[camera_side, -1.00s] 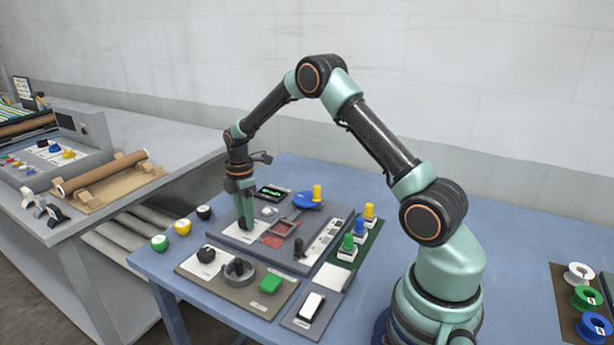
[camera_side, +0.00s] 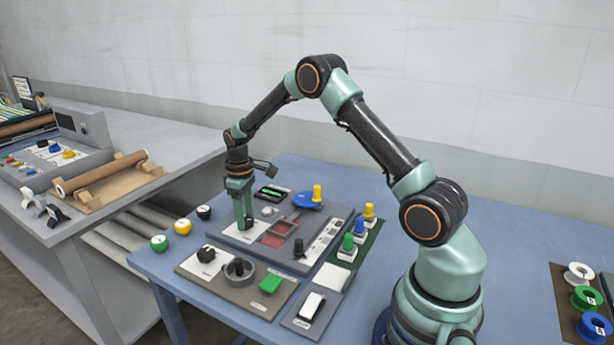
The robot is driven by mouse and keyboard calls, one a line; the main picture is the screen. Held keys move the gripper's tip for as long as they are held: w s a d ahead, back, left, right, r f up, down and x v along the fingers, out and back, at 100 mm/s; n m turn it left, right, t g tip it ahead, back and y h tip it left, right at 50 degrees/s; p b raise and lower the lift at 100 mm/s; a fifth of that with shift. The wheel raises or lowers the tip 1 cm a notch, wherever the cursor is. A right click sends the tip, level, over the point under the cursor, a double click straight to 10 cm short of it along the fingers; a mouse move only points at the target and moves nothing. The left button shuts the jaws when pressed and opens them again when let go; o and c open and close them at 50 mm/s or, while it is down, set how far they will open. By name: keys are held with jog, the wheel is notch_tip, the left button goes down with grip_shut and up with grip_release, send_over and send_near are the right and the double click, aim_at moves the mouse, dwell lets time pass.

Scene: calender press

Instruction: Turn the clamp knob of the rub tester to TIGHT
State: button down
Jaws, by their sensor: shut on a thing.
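My gripper (camera_side: 244,227) points straight down at the left part of this panel. It is shut on a dark knob there, which I take to be the clamp knob. The fingers hide most of the knob, so its pointer and the TIGHT mark cannot be read.
In front is a panel with a black knob (camera_side: 206,254), a dark round cup (camera_side: 239,269) and a green block (camera_side: 270,284). Coloured-capped posts (camera_side: 348,243) stand to the right. Green, yellow and black balls (camera_side: 182,227) lie at the left table edge.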

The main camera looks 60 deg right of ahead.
aim_at(246, 220)
jog(key=m, duration=0.7)
jog(key=shift+r, duration=0.15)
jog(key=m, duration=0.4)
jog(key=shift+m, duration=2.1)
jog(key=shift+c, duration=1.5)
grip_release()
notch_tip(246, 220, up, 12)
